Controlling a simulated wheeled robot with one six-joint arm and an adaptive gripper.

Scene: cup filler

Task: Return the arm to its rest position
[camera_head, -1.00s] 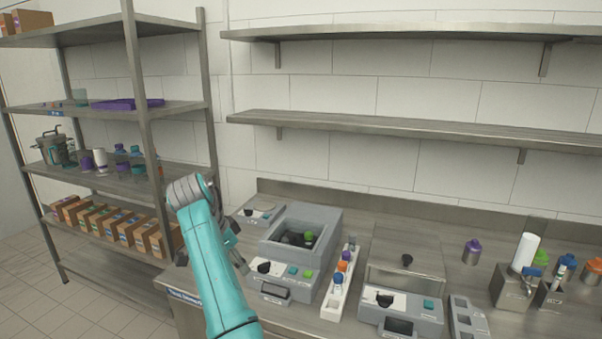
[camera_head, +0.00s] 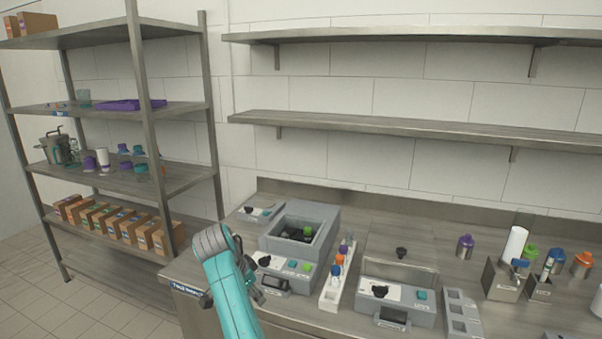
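My teal arm (camera_head: 232,293) rises from the bottom of the head view, with its grey upper joint (camera_head: 212,241) near the left end of the steel counter. My gripper (camera_head: 256,285) is partly hidden behind the arm, in front of the left grey machine. Its fingers are small and dark, and I cannot tell whether they are open or shut. I see nothing clearly held in it.
The left grey machine (camera_head: 318,222) has an open well with dark and green items inside. A white rack (camera_head: 330,291) of small bottles stands beside it. A second machine (camera_head: 415,303) is further right. Shelving (camera_head: 190,179) stands left. Wall shelves (camera_head: 400,126) hang empty.

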